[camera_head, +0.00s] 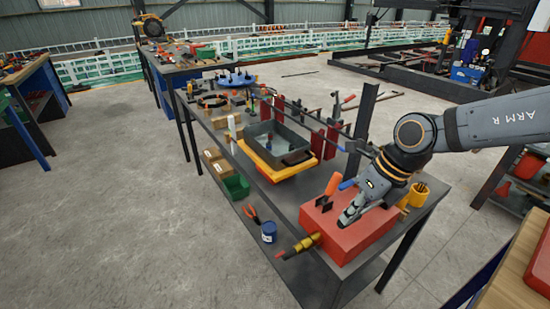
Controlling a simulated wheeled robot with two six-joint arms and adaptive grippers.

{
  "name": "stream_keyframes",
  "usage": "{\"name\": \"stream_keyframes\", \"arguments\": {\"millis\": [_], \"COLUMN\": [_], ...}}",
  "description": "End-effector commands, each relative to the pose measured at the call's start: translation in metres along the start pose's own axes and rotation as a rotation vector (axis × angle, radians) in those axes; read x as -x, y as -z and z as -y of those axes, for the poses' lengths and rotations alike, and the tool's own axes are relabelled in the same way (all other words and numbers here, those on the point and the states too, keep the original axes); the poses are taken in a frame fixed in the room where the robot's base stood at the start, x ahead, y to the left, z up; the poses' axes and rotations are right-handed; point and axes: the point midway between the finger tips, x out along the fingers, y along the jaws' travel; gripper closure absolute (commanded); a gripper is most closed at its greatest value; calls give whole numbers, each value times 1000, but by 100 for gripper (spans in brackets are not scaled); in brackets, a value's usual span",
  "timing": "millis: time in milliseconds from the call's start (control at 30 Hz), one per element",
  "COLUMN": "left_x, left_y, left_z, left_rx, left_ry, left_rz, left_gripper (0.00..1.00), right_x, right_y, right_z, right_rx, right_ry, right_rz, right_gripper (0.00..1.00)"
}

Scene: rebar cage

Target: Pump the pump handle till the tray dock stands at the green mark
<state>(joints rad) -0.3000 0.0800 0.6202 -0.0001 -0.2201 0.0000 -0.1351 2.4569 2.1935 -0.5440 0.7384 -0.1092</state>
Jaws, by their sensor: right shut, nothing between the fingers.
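My right gripper (349,216) is shut and empty, pointing down at the top of the red box (350,243); whether it touches the box I cannot tell. An orange-gripped lever (332,185) stands tilted on the box, left of the gripper. My left gripper is not in view.
The dark bench (250,188) also holds a green bin (236,186), a blue-white can (268,232), a brass fitting (303,245), a yellow cup (419,194) and red-handled clamps behind the dock. A dark post (361,130) stands between the dock and my right arm.

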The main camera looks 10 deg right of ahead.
Motion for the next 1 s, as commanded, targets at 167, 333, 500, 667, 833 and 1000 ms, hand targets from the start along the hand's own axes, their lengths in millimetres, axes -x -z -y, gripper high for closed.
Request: {"name": "stream_keyframes", "arguments": {"millis": [167,333,500,667,833,1000], "left_x": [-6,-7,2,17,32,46], "left_y": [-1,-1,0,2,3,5], "left_z": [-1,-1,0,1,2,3], "left_rx": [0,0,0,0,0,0], "left_ry": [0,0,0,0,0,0], "left_rz": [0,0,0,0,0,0], "left_gripper": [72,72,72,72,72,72], "right_x": [-6,-7,6,30,53,75], "right_y": [2,2,-2,-8,-14,-20], "right_z": [1,1,1,4,7,9], "right_rx": [0,0,0,0,0,-1], "right_ry": [0,0,0,0,0,0], "right_rz": [-1,-1,3,2,3,2], "right_gripper": [100,100,100,100,100,100]}}
